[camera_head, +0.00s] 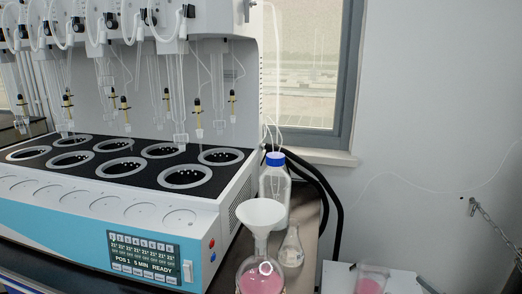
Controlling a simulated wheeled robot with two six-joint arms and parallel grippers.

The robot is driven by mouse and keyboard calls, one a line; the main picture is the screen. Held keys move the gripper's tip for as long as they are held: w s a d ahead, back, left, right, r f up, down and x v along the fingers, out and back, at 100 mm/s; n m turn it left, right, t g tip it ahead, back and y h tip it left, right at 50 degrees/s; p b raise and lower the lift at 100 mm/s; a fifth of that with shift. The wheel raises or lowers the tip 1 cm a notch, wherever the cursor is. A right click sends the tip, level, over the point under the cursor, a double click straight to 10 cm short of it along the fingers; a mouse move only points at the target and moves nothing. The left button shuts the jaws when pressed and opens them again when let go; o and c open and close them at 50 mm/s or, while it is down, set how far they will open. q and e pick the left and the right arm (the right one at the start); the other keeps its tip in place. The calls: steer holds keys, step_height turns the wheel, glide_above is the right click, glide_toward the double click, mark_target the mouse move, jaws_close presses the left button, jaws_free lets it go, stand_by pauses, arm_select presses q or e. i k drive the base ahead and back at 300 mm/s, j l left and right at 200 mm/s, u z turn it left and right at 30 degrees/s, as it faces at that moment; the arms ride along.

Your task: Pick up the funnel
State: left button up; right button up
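The white funnel (261,213) stands upright, wide mouth up, at the front right of the distiller. Its stem goes down into the neck of a round glass flask (246,284) with pink contents. The flask's lower part is cut off by the bottom edge of the picture. Neither of my grippers shows in the head view, and nothing is seen holding the funnel.
The multi distiller (100,235) fills the left side. A blue-capped clear bottle (274,188) stands just behind the funnel, and a conical flask (291,250) stands close to its right. A beaker with pink contents (371,279) is at the lower right. Black hoses (333,195) run behind.

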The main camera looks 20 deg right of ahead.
mark_target(260, 214)
steer(key=k+l, duration=0.2)
steer(key=k, duration=0.25)
steer(key=k+l, duration=0.25)
steer(key=k, duration=0.25)
